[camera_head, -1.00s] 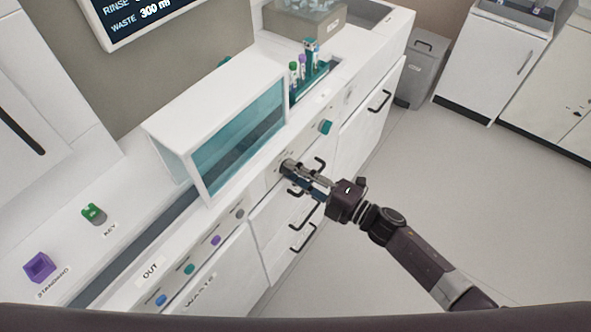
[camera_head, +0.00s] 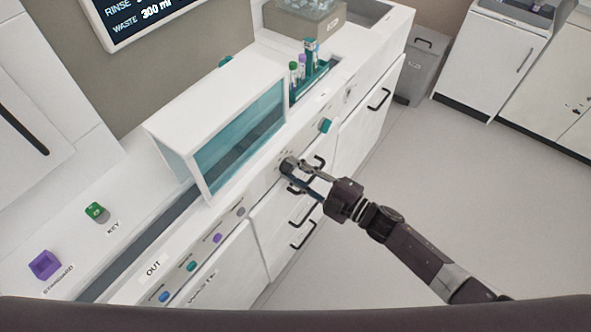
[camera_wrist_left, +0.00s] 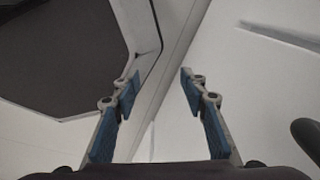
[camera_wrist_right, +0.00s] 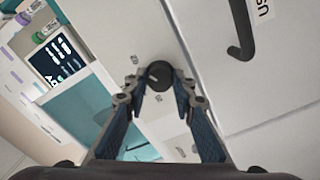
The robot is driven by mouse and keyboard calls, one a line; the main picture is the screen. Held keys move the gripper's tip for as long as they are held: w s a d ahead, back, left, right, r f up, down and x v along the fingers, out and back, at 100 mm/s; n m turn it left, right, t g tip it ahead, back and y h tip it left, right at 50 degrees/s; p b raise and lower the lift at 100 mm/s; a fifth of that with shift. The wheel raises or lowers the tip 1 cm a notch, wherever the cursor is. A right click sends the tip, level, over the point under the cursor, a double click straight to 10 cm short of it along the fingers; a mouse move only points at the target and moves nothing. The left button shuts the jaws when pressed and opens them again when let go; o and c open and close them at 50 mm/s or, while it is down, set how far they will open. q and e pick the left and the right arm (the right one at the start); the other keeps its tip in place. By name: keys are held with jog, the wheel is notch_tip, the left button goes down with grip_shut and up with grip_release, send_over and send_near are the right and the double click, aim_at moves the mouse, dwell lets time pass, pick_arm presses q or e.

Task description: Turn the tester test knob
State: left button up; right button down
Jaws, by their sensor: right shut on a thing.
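The tester's test knob is a round dark knob (camera_head: 287,165) on the white front panel below the glass-fronted cabinet. It also shows in the right wrist view (camera_wrist_right: 159,74), with a light pointer line on its face. My right gripper (camera_head: 292,171) reaches the panel from the right and is shut on this knob. In the right wrist view its fingertips (camera_wrist_right: 159,82) sit on either side of the knob. My left gripper (camera_wrist_left: 159,85) is open and empty in the left wrist view, outside the head view.
A teal knob (camera_head: 325,125) sits further along the panel. Black drawer handles (camera_head: 303,236) stick out below my right gripper. Several coloured buttons (camera_head: 191,266) line the panel at lower left. A tube rack (camera_head: 312,78) stands behind. The floor at right is clear.

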jog(key=shift+w+a+r, duration=0.1)
jog(key=shift+w+r, duration=0.05)
jog(key=shift+r, duration=0.2)
jog(key=c, duration=1.8)
grip_release()
jog(key=shift+o, duration=1)
jog(key=shift+a+f, duration=0.1)
jog(key=shift+f, duration=0.1)
jog(key=v, duration=1.2)
jog(key=shift+w, duration=0.1)
